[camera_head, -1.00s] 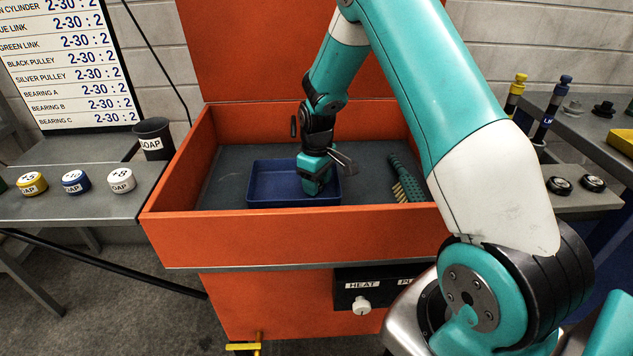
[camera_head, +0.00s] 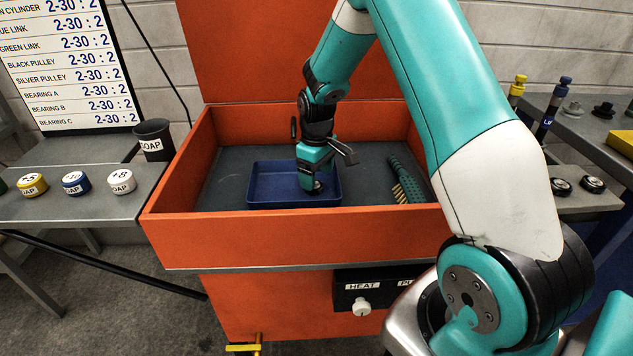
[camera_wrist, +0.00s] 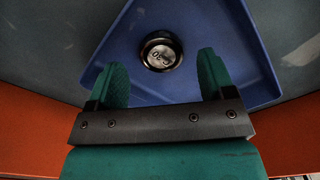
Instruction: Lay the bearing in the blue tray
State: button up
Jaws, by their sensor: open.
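The bearing, a dark round piece with a lighter marked centre, lies in the blue tray, as the wrist view shows (camera_wrist: 161,51). The blue tray (camera_head: 262,190) sits on the grey floor of the orange bin, and its floor also shows in the wrist view (camera_wrist: 215,22). My gripper (camera_wrist: 160,85) is open, with its two green fingers apart and nothing between them. The bearing lies just beyond the fingertips, apart from them. In the head view, my gripper (camera_head: 310,183) is over the right part of the tray and hides most of the bearing.
Orange bin walls (camera_head: 300,238) surround the tray. A green brush (camera_head: 406,181) lies right of the tray. Soap pots, including a white one (camera_head: 122,181), and a dark cup (camera_head: 154,139) stand on the left shelf. Black round parts (camera_head: 593,184) lie on the right bench.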

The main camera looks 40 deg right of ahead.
notch_tip(320, 180, up, 9)
jog(key=s+a+r+n+y, duration=0.1)
jog(key=s+a+r, duration=0.2)
jog(key=a, duration=0.2)
jog(key=s+a+r, duration=0.3)
jog(key=a, duration=0.3)
jog(key=s+a+r+n+y, duration=0.1)
jog(key=s+a+r, duration=0.1)
jog(key=s+a, duration=0.5)
jog(key=s+a+r+n+y, duration=0.1)
jog(key=s+a, duration=0.6)
jog(key=s, duration=0.7)
jog(key=shift+s+r+y, duration=0.2)
jog(key=shift+r+y, duration=0.4)
jog(key=shift+r, duration=0.35)
